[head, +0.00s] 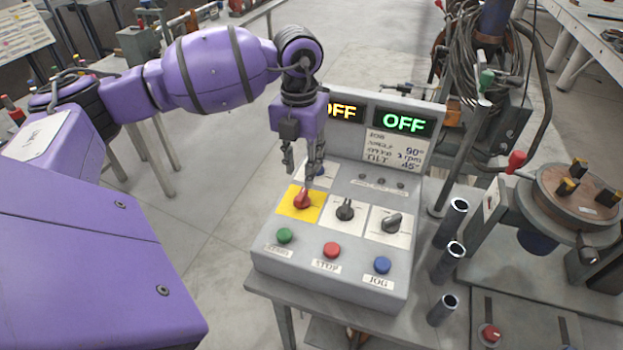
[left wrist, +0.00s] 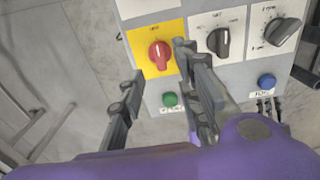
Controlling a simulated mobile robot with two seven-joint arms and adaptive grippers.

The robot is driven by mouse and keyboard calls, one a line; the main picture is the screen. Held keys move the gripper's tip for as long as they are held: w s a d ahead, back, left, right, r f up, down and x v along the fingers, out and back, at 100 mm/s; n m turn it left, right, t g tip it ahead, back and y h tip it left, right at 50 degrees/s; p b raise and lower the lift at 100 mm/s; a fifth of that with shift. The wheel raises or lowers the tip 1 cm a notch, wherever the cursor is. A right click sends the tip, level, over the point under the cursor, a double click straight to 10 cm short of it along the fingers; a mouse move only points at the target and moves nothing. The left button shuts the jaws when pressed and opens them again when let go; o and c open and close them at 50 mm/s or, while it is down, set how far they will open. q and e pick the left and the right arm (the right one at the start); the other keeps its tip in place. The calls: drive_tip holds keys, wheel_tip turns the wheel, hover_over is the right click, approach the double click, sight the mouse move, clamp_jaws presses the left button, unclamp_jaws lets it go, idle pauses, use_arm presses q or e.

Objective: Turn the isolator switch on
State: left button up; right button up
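The isolator switch is a red rotary knob (head: 302,199) on a yellow plate (head: 289,209) at the left of the grey control box (head: 262,245). In the left wrist view the red knob (left wrist: 160,54) sits on its yellow plate (left wrist: 143,64), just beyond my fingertips. My left gripper (head: 299,172) points down above the knob. In the left wrist view its two fingers (left wrist: 158,62) are apart, with nothing between them but the view of the knob and plate. Whether a fingertip touches the knob is unclear. My right gripper is not in view.
Two black knobs (head: 345,209) (head: 392,222) sit right of the switch. Green (head: 284,235), red (head: 331,250) and blue (head: 382,264) buttons line the front. Two displays read OFF (head: 403,123). Metal tubes (head: 450,222) and a round turntable (head: 578,190) stand to the right.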

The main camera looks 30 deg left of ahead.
sight(302, 194)
use_arm(q)
drive_tip(key=f, duration=0.3)
drive_tip(key=shift+s+f, duration=0.25)
wheel_tip(302, 194, down, 3)
drive_tip(key=shift+f, duration=0.1)
drive_tip(key=shift+w+f, duration=0.1)
drive_tip(key=shift+f, duration=0.2)
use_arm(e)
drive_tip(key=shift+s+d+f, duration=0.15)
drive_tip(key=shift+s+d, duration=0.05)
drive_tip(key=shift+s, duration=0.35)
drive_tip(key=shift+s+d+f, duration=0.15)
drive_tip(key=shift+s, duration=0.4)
use_arm(q)
clamp_jaws()
